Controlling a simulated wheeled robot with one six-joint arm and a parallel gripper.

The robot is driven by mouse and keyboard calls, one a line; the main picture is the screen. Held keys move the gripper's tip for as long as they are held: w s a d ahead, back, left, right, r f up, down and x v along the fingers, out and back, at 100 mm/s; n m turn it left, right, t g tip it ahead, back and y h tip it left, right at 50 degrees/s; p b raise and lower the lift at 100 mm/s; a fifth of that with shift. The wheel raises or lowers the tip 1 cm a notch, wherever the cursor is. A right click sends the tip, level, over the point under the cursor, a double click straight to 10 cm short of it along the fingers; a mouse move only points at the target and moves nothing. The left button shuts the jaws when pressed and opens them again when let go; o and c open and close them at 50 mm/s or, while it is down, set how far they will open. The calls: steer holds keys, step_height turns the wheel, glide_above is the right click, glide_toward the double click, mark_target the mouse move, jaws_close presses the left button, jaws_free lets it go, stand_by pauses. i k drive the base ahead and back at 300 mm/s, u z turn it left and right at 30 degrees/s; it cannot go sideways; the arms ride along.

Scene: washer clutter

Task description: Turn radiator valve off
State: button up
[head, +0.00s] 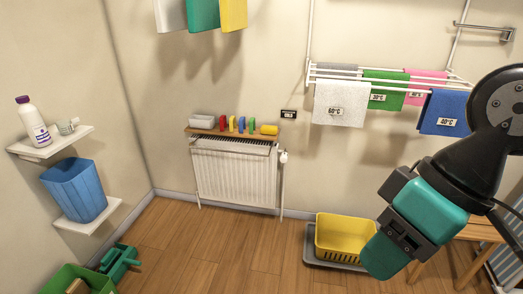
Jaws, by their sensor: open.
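The white panel radiator (235,177) stands against the back wall, left of the middle. A small white valve knob (284,157) sits at its top right corner on a thin vertical pipe; its setting is too small to read. My gripper (384,260) is at the lower right on my black and teal arm, to the right of the valve and apart from it. It is open and seems to hold nothing; its fingers are hard to make out.
A wooden shelf (232,133) with small coloured items sits above the radiator. A drying rack (385,78) with labelled cloths hangs to the right. A yellow basket (344,238) stands in a grey tray (318,262) near my gripper. Floor before the radiator is clear.

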mark_target(283, 158)
steer(key=u, duration=0.4)
steer(key=i, duration=0.6)
steer(key=u, duration=0.8)
steer(key=i, duration=0.7)
steer(key=z, duration=0.5)
steer(key=i, duration=0.55)
steer(key=z, duration=0.55)
